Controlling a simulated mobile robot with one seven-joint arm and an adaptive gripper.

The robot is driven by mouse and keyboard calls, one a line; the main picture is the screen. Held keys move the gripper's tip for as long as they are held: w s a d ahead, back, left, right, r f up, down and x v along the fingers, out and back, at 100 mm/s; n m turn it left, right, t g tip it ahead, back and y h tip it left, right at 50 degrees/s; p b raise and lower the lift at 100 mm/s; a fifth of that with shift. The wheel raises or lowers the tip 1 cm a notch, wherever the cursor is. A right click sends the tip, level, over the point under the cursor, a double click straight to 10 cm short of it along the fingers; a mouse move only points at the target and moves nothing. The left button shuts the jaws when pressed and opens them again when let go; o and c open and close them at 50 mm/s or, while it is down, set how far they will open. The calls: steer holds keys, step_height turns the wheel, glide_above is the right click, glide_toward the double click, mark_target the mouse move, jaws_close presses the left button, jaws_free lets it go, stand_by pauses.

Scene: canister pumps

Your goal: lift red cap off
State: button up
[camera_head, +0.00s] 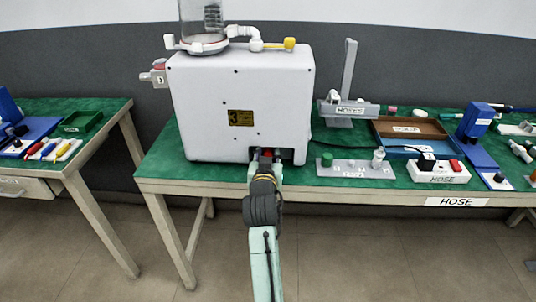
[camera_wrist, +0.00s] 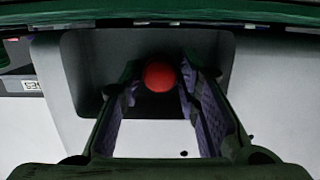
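The red cap (camera_wrist: 159,77) is round and sits inside a dark recess in the grey-white pump housing in the wrist view. In the head view a small red spot of the cap (camera_head: 267,153) shows at the recess low on the front of the white canister pump (camera_head: 200,115). My gripper (camera_wrist: 160,88) is open, with one finger on each side of the cap. A narrow gap shows between the cap and each finger. In the head view my gripper (camera_head: 264,163) reaches into the recess. What the cap sits on is hidden.
The pump stands on a green-topped table (camera_head: 165,172). A second table (camera_head: 95,137) stands at left.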

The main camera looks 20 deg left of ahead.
jaws_close()
steer(key=shift+s, duration=0.2)
steer(key=shift+v, duration=0.95)
steer(key=shift+d+f, duration=0.1)
steer(key=shift+f, duration=0.05)
steer(key=shift+f+p+v, duration=0.15)
steer(key=shift+f+v, duration=0.05)
steer(key=shift+v, duration=1.05)
steer(key=shift+f+p+v, duration=0.15)
steer(key=shift+f+v, duration=0.05)
steer(key=shift+v, duration=1)
